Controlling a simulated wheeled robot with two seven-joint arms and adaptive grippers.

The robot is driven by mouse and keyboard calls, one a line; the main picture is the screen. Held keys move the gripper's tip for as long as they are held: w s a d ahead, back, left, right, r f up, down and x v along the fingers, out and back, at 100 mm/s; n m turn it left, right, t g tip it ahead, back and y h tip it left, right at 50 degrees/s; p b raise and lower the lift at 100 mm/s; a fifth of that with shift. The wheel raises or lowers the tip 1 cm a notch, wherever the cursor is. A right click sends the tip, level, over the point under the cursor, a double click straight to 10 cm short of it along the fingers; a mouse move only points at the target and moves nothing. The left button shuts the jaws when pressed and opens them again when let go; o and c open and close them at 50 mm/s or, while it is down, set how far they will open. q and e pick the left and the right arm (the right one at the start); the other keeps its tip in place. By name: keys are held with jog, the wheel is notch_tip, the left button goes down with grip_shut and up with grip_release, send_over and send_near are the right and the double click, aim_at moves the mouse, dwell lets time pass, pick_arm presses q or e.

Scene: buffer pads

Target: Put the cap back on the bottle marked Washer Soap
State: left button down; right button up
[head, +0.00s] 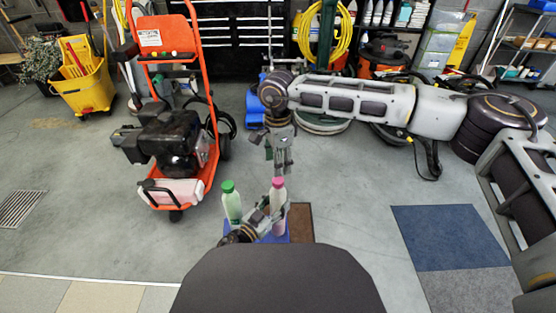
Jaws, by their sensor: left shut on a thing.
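A white bottle with a pink top (278,200) stands upright at the blue mat (270,238), at the bottom centre. My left gripper (270,216) is shut on this bottle from its left side. My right gripper (284,168) points down just above the pink top; whether its fingers touch the top or are open is too small to tell. A pale green bottle with a green cap (231,203) stands upright to the left. No label can be read, so I cannot tell which bottle is marked Washer Soap.
A brown mat (300,222) lies right of the bottles. An orange pressure washer (177,140) stands at the left, with a yellow mop bucket (84,84) behind it. Blue and grey floor mats (437,236) lie at the right. Open floor lies between.

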aim_at(278, 180)
jog(key=shift+f, duration=0.1)
dwell(0.5)
jog(key=shift+f, duration=3.9)
jog(key=c, duration=1)
jog(key=shift+m, duration=1.6)
jog(key=shift+c, duration=0.3)
jog(key=m, duration=0.4)
jog(key=o, duration=1.2)
jog(key=shift+r, duration=0.15)
